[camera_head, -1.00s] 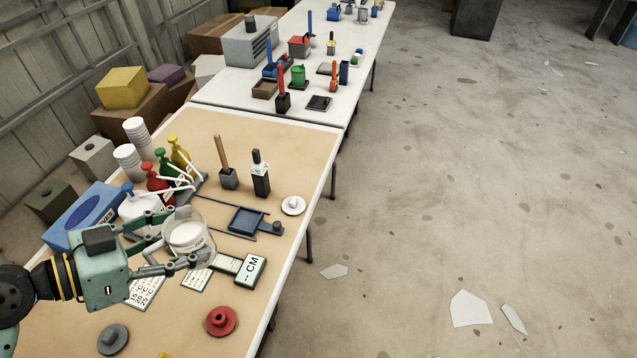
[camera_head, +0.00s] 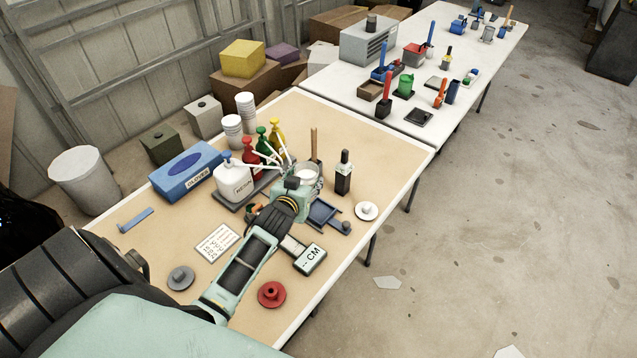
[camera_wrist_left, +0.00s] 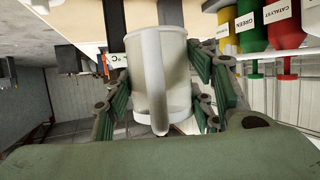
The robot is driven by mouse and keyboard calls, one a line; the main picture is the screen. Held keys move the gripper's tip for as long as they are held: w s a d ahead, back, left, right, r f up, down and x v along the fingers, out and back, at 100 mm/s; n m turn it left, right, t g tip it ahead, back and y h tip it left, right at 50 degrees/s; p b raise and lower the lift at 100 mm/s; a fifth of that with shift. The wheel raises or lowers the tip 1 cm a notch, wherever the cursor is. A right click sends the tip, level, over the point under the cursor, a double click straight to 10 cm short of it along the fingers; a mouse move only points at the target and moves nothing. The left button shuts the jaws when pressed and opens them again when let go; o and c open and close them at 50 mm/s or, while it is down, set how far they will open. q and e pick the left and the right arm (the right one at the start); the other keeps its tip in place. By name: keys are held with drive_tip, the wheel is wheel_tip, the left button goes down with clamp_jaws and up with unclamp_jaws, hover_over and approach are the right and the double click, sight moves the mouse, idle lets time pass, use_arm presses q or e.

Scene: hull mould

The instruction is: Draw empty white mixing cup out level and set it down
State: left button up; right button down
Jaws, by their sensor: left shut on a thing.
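The mixing cup (camera_head: 307,174), pale and translucent with a whitish rim, is held by my left gripper (camera_head: 300,188) near the pump bottles in the head view. The hand and forearm hide its lower part there, so I cannot tell whether it touches anything below. In the left wrist view the cup (camera_wrist_left: 158,75) sits between the two green fingers, which are shut on it from both sides. Its see-through wall shows no clear contents. My right gripper is in neither view.
White (camera_head: 234,182), red, green and yellow pump bottles stand close left of the cup. A blue tray (camera_head: 324,214), black bottle (camera_head: 343,175) and scale display (camera_head: 309,259) are right of my arm. Red (camera_head: 271,293) and grey (camera_head: 181,277) discs lie nearer. Bare table shows left of the printed card (camera_head: 217,242).

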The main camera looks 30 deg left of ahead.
use_arm(q)
drive_tip(key=d+f+b, duration=0.1)
drive_tip(key=f, duration=0.1)
drive_tip(key=w+d+f+b, duration=0.1)
drive_tip(key=f+b, duration=0.1)
drive_tip(key=f, duration=0.1)
drive_tip(key=d+f+b, duration=0.1)
drive_tip(key=f+b, duration=0.1)
drive_tip(key=f, duration=0.1)
drive_tip(key=shift+w+d+f, duration=0.1)
drive_tip(key=shift+w+f, duration=0.1)
drive_tip(key=shift+w, duration=0.1)
drive_tip(key=shift+f+b, duration=0.3)
drive_tip(key=shift+b, duration=0.1)
drive_tip(key=shift+f+b, duration=0.35)
drive_tip(key=shift+f, duration=0.05)
